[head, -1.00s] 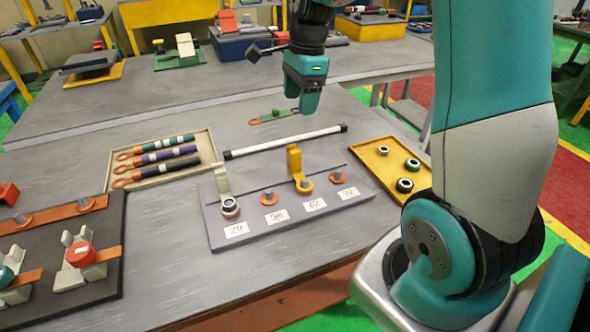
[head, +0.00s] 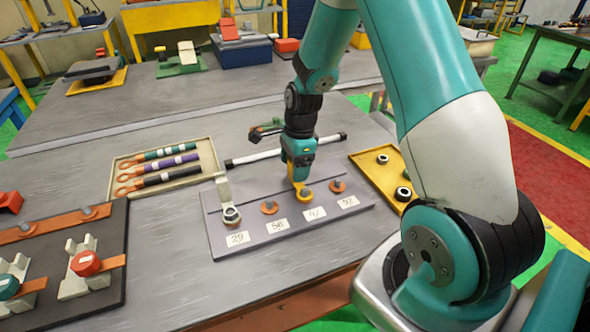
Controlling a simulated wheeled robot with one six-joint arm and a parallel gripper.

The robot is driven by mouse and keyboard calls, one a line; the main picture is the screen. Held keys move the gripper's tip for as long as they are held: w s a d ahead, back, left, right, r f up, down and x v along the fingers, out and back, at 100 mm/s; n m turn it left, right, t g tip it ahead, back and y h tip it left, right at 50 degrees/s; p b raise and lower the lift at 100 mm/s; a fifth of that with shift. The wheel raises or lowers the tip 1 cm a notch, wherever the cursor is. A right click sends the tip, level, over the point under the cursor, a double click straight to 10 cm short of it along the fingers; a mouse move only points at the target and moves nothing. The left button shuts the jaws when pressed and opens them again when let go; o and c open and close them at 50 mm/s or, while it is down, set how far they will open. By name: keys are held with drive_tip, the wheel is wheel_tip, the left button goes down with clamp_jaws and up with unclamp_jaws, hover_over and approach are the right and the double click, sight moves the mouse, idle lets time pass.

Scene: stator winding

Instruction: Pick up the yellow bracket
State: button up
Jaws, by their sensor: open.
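The yellow bracket (head: 306,197) stands on the grey plate (head: 268,239) at the third post from the left, above the third number label. Its round foot shows around the post. My gripper (head: 299,176) points down right over it, and its jaws are at the bracket's upright part, which they hide. The jaws are open; whether they touch the bracket I cannot tell.
A pale bracket (head: 224,192) stands at the plate's left post. A tray (head: 206,161) with cables lies behind left, a white rod (head: 250,159) behind the plate. A dark board (head: 112,225) with red and green parts is left.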

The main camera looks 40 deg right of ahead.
drive_tip(key=shift+a+f, duration=0.1)
drive_tip(key=shift+f, duration=0.65)
drive_tip(key=c, duration=1)
drive_tip(key=shift+c, duration=0.2)
drive_tip(key=shift+r, duration=0.1)
wheel_tip(320, 180, up, 20)
drive_tip(key=shift+b, duration=0.4)
